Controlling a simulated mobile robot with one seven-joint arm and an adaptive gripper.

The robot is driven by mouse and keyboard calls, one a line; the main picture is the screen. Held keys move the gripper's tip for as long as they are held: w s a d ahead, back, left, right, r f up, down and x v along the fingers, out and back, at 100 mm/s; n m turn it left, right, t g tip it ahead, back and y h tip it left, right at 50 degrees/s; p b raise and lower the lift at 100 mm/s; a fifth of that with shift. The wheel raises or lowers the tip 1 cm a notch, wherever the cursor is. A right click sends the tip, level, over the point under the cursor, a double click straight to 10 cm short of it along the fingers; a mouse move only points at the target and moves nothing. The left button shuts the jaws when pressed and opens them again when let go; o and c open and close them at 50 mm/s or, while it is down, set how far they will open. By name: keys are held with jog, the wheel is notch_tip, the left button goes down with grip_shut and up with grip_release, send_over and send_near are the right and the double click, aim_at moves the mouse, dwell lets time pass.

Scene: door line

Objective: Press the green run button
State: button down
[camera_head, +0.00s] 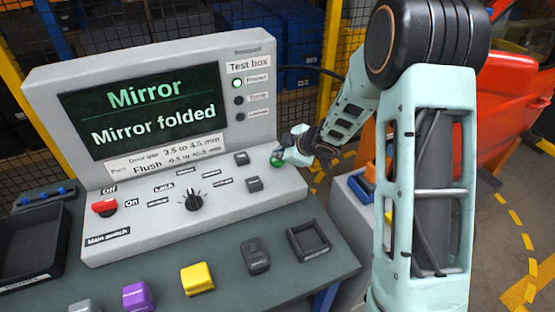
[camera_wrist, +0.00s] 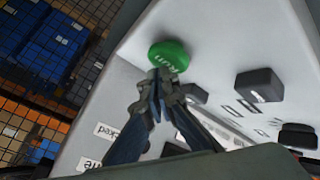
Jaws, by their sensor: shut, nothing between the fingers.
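The green run button (camera_head: 277,159) is a round cap on the right end of the grey test box's control panel. The test box (camera_head: 250,125) has a screen (camera_head: 150,112) reading "Mirror" and "Mirror folded". A green lamp (camera_head: 238,84) is lit beside it.
Black switches (camera_head: 254,183), a rotary knob (camera_head: 193,199) and a red main switch (camera_head: 104,207) share the panel. Yellow (camera_head: 197,278) and purple (camera_head: 138,296) blocks and a small black tray (camera_head: 309,240) lie on the table in front. A red car door (camera_head: 515,85) stands at right.

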jog(key=shift+f+b, duration=0.35)
jog(key=shift+f, duration=0.1)
dwell(0.3)
jog(key=shift+r, duration=0.1)
jog(key=shift+r+p, duration=0.85)
jog(key=shift+p, duration=0.15)
notch_tip(320, 180, up, 5)
jog(key=p, duration=0.5)
notch_tip(320, 180, up, 4)
jog(key=f+p, duration=0.1)
jog(key=p, duration=0.2)
notch_tip(320, 180, up, 6)
send_over(279, 161)
jog(key=shift+w+f+b, duration=0.1)
jog(key=shift+f+b, duration=0.05)
jog(key=shift+b, duration=0.2)
